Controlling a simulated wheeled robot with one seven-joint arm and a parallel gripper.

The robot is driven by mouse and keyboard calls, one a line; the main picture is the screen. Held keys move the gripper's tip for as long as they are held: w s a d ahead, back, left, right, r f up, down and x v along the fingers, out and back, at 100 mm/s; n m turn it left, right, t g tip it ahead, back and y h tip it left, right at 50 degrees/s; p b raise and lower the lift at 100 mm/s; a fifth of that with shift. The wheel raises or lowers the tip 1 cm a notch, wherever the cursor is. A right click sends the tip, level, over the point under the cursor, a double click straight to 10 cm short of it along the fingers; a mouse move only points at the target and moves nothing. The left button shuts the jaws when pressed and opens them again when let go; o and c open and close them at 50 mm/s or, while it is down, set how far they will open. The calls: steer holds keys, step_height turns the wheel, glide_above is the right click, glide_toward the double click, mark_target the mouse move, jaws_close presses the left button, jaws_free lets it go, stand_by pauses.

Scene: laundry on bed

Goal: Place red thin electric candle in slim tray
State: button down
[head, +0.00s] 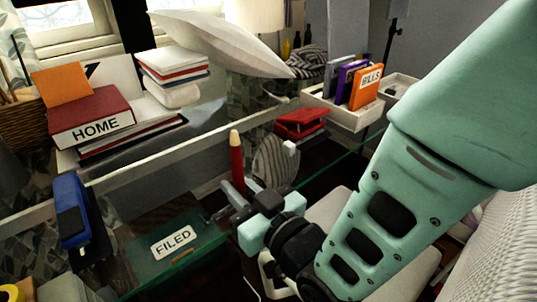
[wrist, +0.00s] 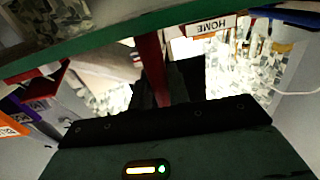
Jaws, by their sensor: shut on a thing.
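The red thin electric candle (head: 237,163), with a pale tan tip, stands roughly upright in my gripper (head: 241,190). My gripper is shut on its lower part. In the wrist view the red candle (wrist: 152,68) rises between the dark fingers (wrist: 165,88). A pale, low tray (head: 335,112) at the upper right holds upright folders, one orange and marked BILLS. Another pale compartment (head: 401,82) lies just right of it. I cannot tell which of these is the slim tray. The candle is left of and nearer than both, apart from them.
A glass desk edge (head: 330,160) runs beside the gripper. Red boxes (head: 300,122) lie near the folder tray. A red HOME book (head: 92,118) and stacked books stand at the left.

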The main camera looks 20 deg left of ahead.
mark_target(237, 143)
steer(key=shift+r, duration=0.15)
step_height(237, 143, up, 9)
steer(key=shift+r+p, duration=0.1)
steer(key=shift+p, duration=0.5)
step_height(237, 143, up, 15)
steer(key=p, duration=1.4)
steer(key=shift+f, duration=0.3)
step_height(237, 143, down, 14)
steer(key=b, duration=1.4)
step_height(237, 143, down, 10)
steer(key=shift+r+b, duration=0.25)
steer(key=shift+b, duration=0.4)
